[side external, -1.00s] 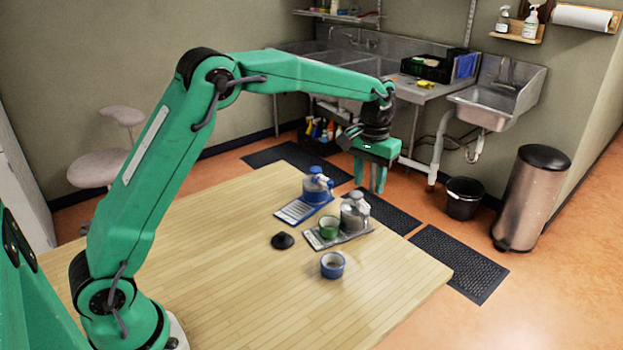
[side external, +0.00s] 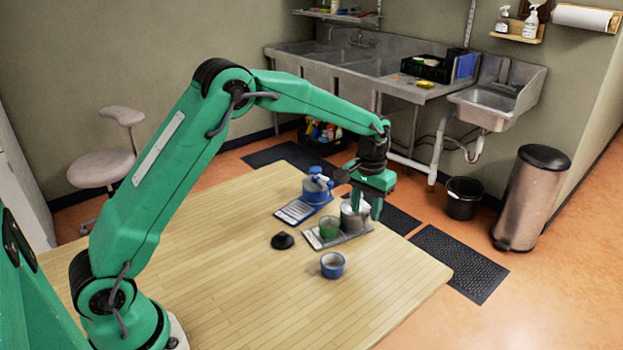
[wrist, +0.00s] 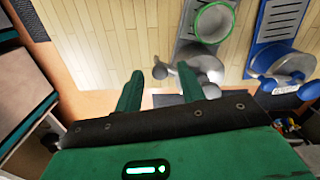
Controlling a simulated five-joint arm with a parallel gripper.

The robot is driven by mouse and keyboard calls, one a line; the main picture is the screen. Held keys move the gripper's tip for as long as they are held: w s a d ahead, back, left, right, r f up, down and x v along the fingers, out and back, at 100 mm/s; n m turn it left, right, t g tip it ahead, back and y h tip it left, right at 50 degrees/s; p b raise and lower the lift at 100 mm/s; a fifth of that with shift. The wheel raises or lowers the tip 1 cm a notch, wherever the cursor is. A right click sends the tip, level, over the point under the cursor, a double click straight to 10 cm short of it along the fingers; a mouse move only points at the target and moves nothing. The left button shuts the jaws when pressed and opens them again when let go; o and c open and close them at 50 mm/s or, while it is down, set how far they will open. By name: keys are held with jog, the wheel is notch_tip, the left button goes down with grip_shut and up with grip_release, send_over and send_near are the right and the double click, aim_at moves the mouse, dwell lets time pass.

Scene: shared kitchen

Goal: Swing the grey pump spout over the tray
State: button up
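The grey pump (side external: 349,222) stands at the far right end of the grey tray (side external: 311,240), partly hidden behind my gripper (side external: 367,208) in the side view. A green cup (side external: 329,228) sits on the same tray. In the wrist view the grey pump (wrist: 206,66) lies right of my gripper (wrist: 159,72). Its spout (wrist: 160,71) appears to point left, its end showing between the two separated fingertips. The fingers are open and low beside the pump; whether either touches the spout I cannot tell. The slotted grey tray (wrist: 187,22) and green cup (wrist: 214,22) also show there.
A blue pump (side external: 317,187) stands on a blue tray (side external: 293,212) close behind the grey one. A black lid-like piece (side external: 282,240) and a blue ring-shaped cup (side external: 332,265) lie on the wooden table (side external: 230,270). The table's front area is clear.

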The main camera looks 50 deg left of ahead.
grip_shut()
jog(key=shift+s+a, duration=0.1)
dwell(0.3)
jog(key=s+a+m, duration=0.3)
jog(key=a+m, duration=0.4)
jog(key=m, duration=0.8)
jog(key=shift+s+a, duration=0.2)
jog(key=shift+a, duration=0.1)
jog(key=shift+r, duration=0.1)
